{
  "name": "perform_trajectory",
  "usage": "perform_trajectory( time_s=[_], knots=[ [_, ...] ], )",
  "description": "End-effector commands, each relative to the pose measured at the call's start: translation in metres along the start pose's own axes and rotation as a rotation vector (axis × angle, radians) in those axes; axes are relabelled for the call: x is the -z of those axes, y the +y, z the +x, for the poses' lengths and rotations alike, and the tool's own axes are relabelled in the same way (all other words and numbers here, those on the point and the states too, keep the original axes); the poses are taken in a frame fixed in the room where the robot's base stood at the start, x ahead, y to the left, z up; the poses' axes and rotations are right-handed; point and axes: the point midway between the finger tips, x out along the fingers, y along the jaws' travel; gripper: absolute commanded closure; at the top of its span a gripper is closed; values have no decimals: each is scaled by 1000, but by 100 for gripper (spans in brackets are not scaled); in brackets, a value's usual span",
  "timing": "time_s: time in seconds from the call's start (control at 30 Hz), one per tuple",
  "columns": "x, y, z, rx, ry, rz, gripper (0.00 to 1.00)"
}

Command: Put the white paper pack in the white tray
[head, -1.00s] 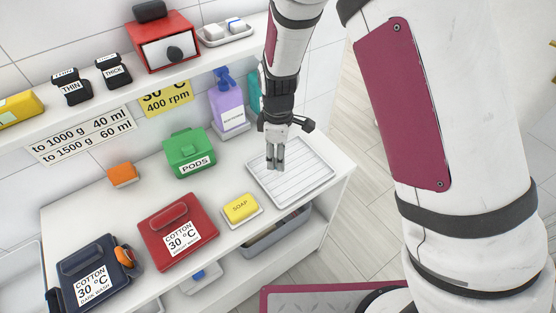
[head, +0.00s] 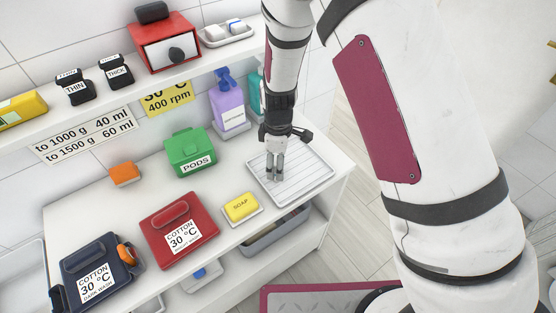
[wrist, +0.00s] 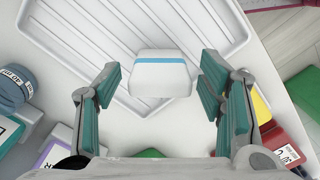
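The white ribbed tray (head: 318,178) lies at the right end of the counter; it fills the upper part of the wrist view (wrist: 85,55). A white pack with a blue stripe (wrist: 162,75) shows over the tray floor in the wrist view, between my fingers. I cannot make the pack out in the head view, and cannot tell whether it touches the tray floor. My gripper (head: 274,178) points down inside the tray's outline. In the wrist view my gripper (wrist: 160,88) has its fingers apart, with a gap on each side of the pack.
Yellow soap (head: 240,207) on a dish sits left of the tray. A green pods box (head: 190,153), red box (head: 178,228) and purple bottle (head: 227,105) stand around. A small shelf tray (head: 228,35) holds white blocks. The counter's right edge is close to the tray.

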Motion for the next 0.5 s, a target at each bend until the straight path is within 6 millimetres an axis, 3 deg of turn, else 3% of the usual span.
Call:
perform_trajectory(
  time_s=[0.27,0.5],
  knots=[
    [1,1,-7,-2,2,-1,37],
    [2,2,-44,-6,5,-3,37]
  ],
)
